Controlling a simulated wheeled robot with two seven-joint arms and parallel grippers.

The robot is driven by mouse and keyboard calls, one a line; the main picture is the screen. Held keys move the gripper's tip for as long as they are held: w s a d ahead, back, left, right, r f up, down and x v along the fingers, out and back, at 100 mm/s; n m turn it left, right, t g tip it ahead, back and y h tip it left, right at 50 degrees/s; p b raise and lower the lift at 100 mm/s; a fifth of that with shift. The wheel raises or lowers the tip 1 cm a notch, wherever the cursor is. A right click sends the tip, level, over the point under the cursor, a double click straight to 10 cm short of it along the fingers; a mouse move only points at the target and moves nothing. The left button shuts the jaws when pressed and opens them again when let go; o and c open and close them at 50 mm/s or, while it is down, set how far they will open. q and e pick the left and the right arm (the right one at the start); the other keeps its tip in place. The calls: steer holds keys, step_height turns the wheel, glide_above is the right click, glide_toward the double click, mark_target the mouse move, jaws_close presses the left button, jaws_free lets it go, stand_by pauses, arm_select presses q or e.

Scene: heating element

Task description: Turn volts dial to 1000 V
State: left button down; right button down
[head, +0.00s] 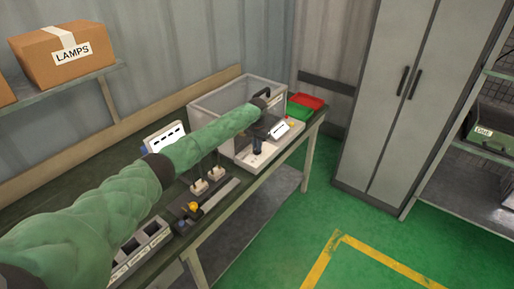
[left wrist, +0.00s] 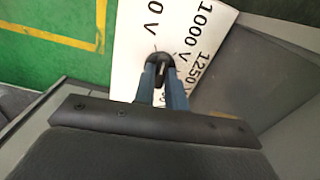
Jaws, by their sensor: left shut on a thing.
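The volts dial (left wrist: 161,57) is a small black knob on a white panel (left wrist: 130,45), with printed labels "1000 V" and "1250 V" and another ending in "0 V" around it in the left wrist view. My left gripper (left wrist: 161,80) is shut on the knob, one blue-grey finger on each side. A pale mark shows on the knob, but I cannot tell which label it points to. In the head view my left gripper (head: 260,142) is at the white panel (head: 279,130) on the front of the clear box, and the knob is hidden there. My right gripper is not in view.
The clear box (head: 215,100) stands on the bench behind the panel. Red (head: 308,100) and green (head: 298,112) trays are beyond it. Small plugs and a yellow knob (head: 193,207) are nearer along the bench. The green floor to the right is clear.

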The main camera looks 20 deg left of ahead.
arm_select(q)
steer(key=m, duration=0.2)
steer(key=shift+m+b, duration=0.35)
steer(key=shift+m, duration=1.15)
steer(key=shift+m+b, duration=0.35)
steer(key=shift+m, duration=0.55)
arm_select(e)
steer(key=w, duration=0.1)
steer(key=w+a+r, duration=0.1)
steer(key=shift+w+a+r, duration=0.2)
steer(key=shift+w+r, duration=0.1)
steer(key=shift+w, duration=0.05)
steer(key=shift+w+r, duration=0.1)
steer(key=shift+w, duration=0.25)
arm_select(q)
steer(key=c, duration=1.5)
jaws_free()
steer(key=shift+c, duration=0.2)
steer(key=shift+o, duration=0.5)
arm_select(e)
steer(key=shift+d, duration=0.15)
